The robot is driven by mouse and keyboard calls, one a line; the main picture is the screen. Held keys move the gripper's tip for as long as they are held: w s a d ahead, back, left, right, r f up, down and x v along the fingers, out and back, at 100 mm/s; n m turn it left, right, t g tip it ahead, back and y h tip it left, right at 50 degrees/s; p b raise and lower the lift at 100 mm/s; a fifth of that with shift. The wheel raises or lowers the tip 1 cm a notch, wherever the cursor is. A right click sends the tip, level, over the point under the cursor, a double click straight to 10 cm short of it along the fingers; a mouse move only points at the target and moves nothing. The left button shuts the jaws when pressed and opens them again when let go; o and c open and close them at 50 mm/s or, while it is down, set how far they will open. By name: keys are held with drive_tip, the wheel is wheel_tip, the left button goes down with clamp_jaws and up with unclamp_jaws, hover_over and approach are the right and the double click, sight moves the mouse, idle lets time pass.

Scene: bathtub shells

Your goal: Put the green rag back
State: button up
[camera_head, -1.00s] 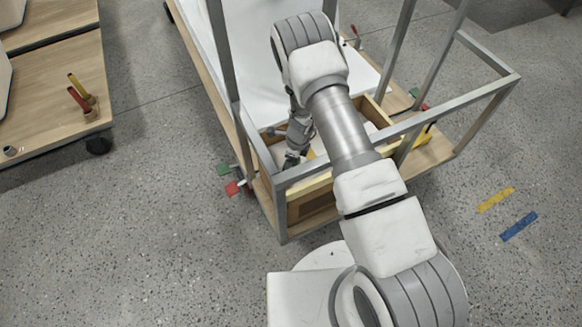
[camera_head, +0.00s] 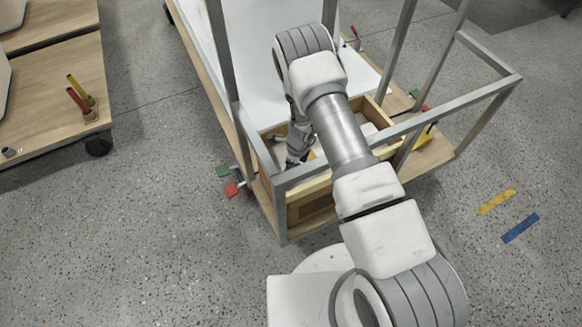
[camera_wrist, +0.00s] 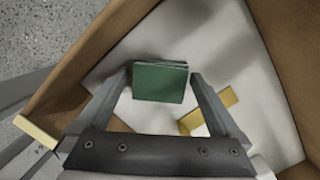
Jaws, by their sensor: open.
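The green rag (camera_wrist: 160,82) is a folded, flat block inside a wooden box, seen in the wrist view. The box also shows in the head view, by its wooden wall (camera_head: 310,190), at the near end of the framed cart. My gripper (camera_wrist: 157,76) is open, with one finger on each side of the rag. I cannot tell whether either finger touches it. In the head view, my gripper (camera_head: 298,158) reaches down into the box, and the rag is not visible there.
A yellow block (camera_wrist: 208,110) lies in the box, right of the rag by the right finger. Grey metal frame bars (camera_head: 400,128) cross over the box. A wooden table (camera_head: 55,90) with red and yellow handles stands at the left. The floor is mostly open.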

drive_tip(key=s+d+r+n+t+y+p, duration=0.15)
drive_tip(key=r+n, duration=0.35)
drive_tip(key=r, duration=1.6)
drive_tip(key=s+r+n+t+p, duration=0.1)
drive_tip(key=s+r+n+p, duration=0.3)
drive_tip(key=r, duration=1.7)
drive_tip(key=s+d+r+n+t+h+b, duration=0.1)
drive_tip(key=s+d+r+n, duration=0.3)
drive_tip(key=s, duration=0.6)
drive_tip(key=s+d+r+n+t+h+b, duration=0.1)
drive_tip(key=s+d+r+n, duration=0.3)
drive_tip(key=s+r+n, duration=0.5)
drive_tip(key=shift+s+d+r+h, duration=0.35)
drive_tip(key=shift+s+r+h, duration=0.15)
drive_tip(key=shift+r, duration=0.4)
drive_tip(key=shift+t, duration=0.25)
wheel_tip(320, 180, up, 14)
drive_tip(key=p, duration=1.4)
drive_tip(key=shift+r, duration=0.25)
